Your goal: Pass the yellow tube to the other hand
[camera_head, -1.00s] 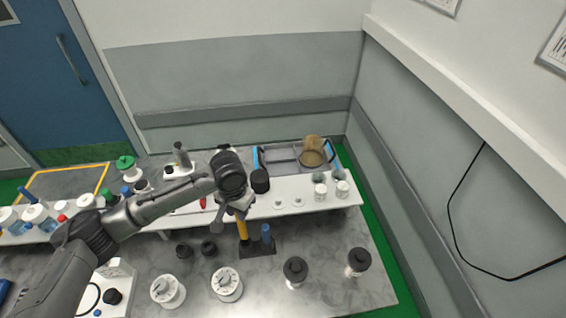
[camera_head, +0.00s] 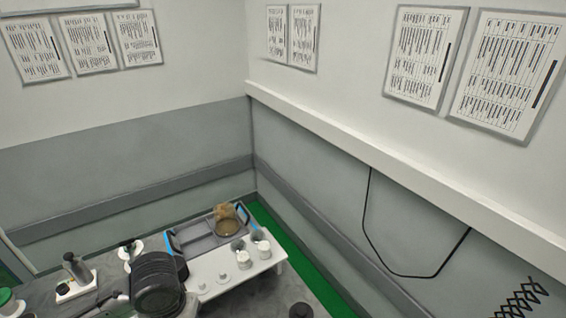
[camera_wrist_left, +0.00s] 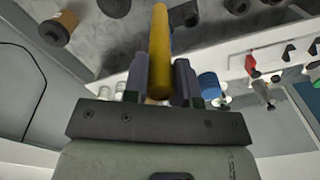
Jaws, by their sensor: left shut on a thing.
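The yellow tube (camera_wrist_left: 159,45) stands out between the two fingers of my left gripper (camera_wrist_left: 159,82) in the left wrist view. The fingers are shut on it, one on each side, and its far end reaches the top edge of the picture. In the head view only a dark round part of my left arm shows at the bottom. The gripper and the tube cannot be made out there. My right gripper is in neither view.
A grey tray (camera_head: 196,242) with blue ends holds a brown container (camera_head: 226,219). White jars (camera_head: 244,260) stand on the white shelf (camera_head: 225,280) in front. The wrist view shows a blue cylinder (camera_wrist_left: 208,84) right of the gripper. Walls close off the back and right.

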